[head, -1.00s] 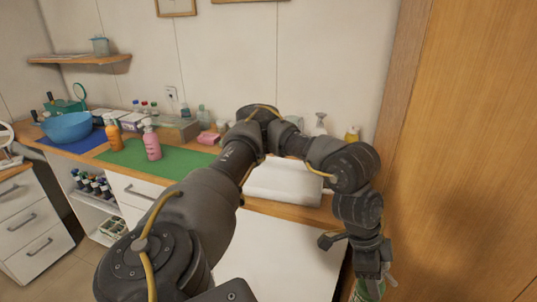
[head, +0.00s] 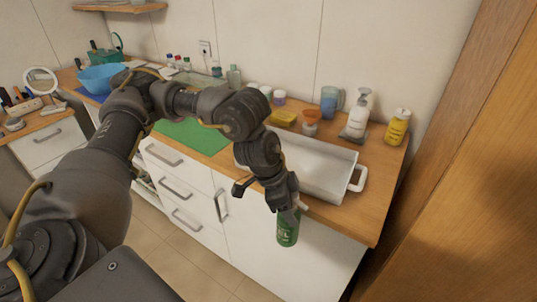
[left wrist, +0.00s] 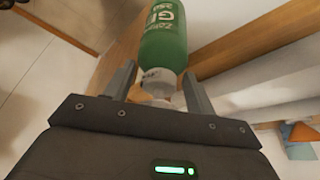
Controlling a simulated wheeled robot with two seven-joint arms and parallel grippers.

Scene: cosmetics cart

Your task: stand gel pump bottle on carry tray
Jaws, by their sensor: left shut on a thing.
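My left gripper (head: 292,207) is shut on a green gel pump bottle (head: 288,229). The bottle hangs upright in front of the counter's front edge, beside and below the white carry tray. In the left wrist view the green bottle (left wrist: 163,42) with white lettering sits between the two fingers (left wrist: 158,85); its pump end is partly hidden. The white carry tray (head: 318,170) lies on the counter behind the gripper, with a raised rim and a handle at its right end. Its left part is hidden by my arm. The visible tray floor is empty. My right gripper is not in view.
Behind the tray stand a white pump bottle (head: 357,115), a yellow bottle (head: 397,127), a blue mug (head: 331,102) and a yellow sponge (head: 283,118). A green mat (head: 200,135) lies to the left. A wooden cabinet wall (head: 465,190) bounds the right.

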